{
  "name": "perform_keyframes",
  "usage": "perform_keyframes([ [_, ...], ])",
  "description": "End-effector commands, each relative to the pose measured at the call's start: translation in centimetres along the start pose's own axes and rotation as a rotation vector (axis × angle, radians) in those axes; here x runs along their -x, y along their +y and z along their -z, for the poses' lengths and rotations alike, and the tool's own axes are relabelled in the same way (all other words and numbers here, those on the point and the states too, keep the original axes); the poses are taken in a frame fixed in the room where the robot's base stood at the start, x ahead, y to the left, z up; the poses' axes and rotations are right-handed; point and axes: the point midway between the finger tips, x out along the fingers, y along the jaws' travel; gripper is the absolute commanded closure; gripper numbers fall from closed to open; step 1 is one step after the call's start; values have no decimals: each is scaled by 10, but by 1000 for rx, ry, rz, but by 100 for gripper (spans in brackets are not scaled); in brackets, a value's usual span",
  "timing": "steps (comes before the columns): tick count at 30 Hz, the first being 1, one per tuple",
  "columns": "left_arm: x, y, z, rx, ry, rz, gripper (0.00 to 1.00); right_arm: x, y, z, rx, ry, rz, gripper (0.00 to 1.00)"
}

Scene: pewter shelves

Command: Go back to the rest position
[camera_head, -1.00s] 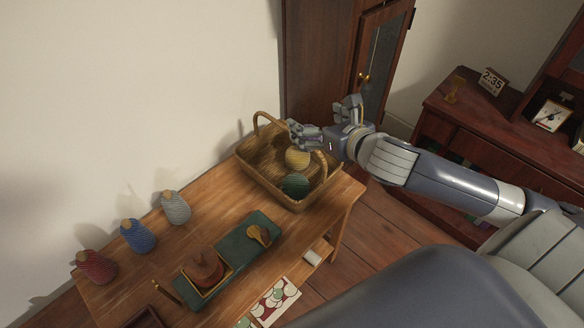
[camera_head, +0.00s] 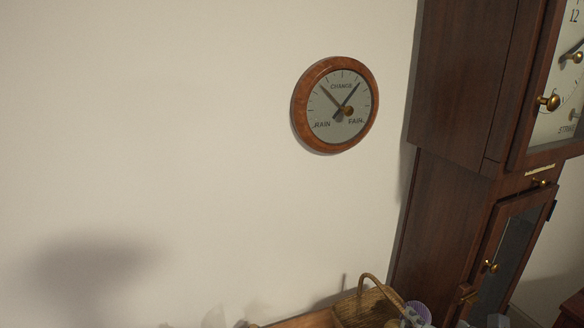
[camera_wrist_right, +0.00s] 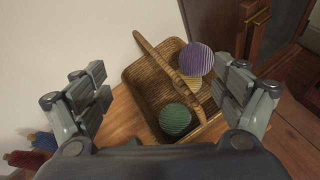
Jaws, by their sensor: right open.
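My right gripper (camera_wrist_right: 164,76) is open in the right wrist view, with its two fingers spread wide over a wicker basket (camera_wrist_right: 137,74). A purple striped ball (camera_wrist_right: 197,58) shows at the basket's far right, beside the handle. It partly covers a yellow ball (camera_wrist_right: 190,83); I cannot tell whether they touch. A green ball (camera_wrist_right: 175,120) lies inside the basket. In the head view only grey parts of my right gripper show at the bottom edge, near the purple ball (camera_head: 419,311) and the basket (camera_head: 366,309). My left gripper is in neither view.
The wooden table (camera_wrist_right: 122,122) carries the basket. Red (camera_wrist_right: 24,159) and blue (camera_wrist_right: 44,141) yarn cones stand at the left. A dark wooden clock case (camera_head: 452,215) stands to the right, and a round barometer (camera_head: 335,105) hangs on the bare wall.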

Motion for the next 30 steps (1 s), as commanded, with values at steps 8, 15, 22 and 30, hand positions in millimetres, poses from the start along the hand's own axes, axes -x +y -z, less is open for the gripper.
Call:
perform_keyframes([
  [8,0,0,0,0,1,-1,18,17,-16,93,-854,127,214,10],
  [15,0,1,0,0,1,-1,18,48,-16,172,-1570,151,503,10],
  [22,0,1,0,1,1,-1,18,84,-3,233,-2127,77,817,10],
  [30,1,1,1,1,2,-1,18,98,6,288,-2461,-53,1099,10],
])
